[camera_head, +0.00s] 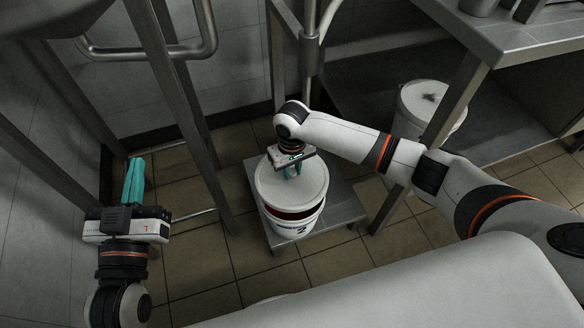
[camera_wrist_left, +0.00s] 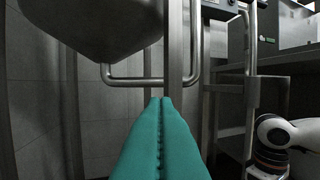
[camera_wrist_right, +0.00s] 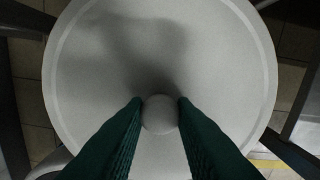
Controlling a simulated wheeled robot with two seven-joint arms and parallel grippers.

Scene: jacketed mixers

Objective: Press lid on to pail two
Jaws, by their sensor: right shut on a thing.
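Pail two (camera_head: 285,229) is white with a dark 2 on its front, and stands on a small metal platform. The round white lid (camera_head: 308,186) is over its mouth; dark red contents show in a gap between the lid and the front rim. The rear rim is hidden. My right gripper (camera_head: 292,172) is above the lid, shut on its round knob (camera_wrist_right: 160,114), a green finger on each side; the lid (camera_wrist_right: 100,70) fills most of the right wrist view. My left gripper (camera_head: 134,180) is away at the left, its green fingers (camera_wrist_left: 164,105) together and empty.
The metal platform (camera_head: 342,207) stands on a tiled floor among steel frame legs (camera_head: 165,75). Another white pail with a lid (camera_head: 425,100) stands at the right beside a steel table (camera_head: 520,35). A bent steel handle bar (camera_wrist_left: 135,80) is ahead of my left gripper.

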